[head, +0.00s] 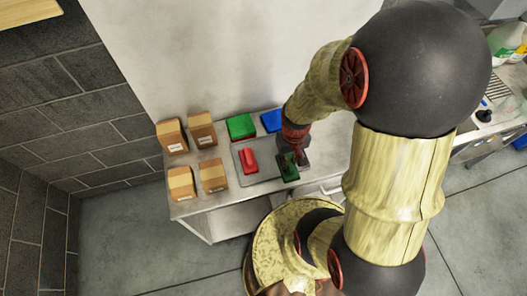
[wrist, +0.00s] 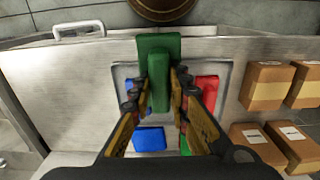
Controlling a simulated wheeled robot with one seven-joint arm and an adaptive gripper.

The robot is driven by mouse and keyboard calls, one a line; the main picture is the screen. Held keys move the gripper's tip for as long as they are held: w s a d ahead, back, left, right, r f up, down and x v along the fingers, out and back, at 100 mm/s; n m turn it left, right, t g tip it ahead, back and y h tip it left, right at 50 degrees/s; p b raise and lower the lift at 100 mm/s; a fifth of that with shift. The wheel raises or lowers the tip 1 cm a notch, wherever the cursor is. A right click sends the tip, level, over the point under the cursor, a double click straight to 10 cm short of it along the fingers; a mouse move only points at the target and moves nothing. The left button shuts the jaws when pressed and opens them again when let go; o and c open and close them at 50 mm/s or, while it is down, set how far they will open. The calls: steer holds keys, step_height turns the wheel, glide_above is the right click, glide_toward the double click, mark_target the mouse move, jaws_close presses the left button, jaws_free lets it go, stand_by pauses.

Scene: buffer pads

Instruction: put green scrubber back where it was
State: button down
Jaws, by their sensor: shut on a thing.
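The green scrubber (head: 288,170) is in my gripper (head: 291,158), over the right part of the grey tray (head: 268,174). In the wrist view the green scrubber (wrist: 158,72) stands between the two fingers of my gripper (wrist: 162,92), which are shut on its raised handle. Its wider green base shows beyond the handle. I cannot tell whether the scrubber touches the tray. A red scrubber (head: 248,161) lies on the left part of the tray; it also shows in the wrist view (wrist: 206,88), partly behind a finger.
A green pad (head: 241,126) and a blue pad (head: 271,121) lie behind the tray on the metal table (head: 215,203). Several cardboard boxes (head: 202,130) stand at the table's left end. A wall is directly behind the table.

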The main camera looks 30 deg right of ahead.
steer(key=w+f, duration=0.3)
steer(key=w, duration=0.1)
steer(key=w+f, duration=0.3)
steer(key=w, duration=0.1)
steer(key=w+f, duration=0.3)
steer(key=w, duration=0.1)
steer(key=shift+w+d+f+b, duration=0.1)
steer(key=shift+d+f+b, duration=0.05)
steer(key=shift+d+b, duration=0.2)
steer(key=shift+f, duration=1.5)
steer(key=shift+f, duration=0.2)
steer(key=c, duration=1.7)
jaws_free()
steer(key=shift+r, duration=0.1)
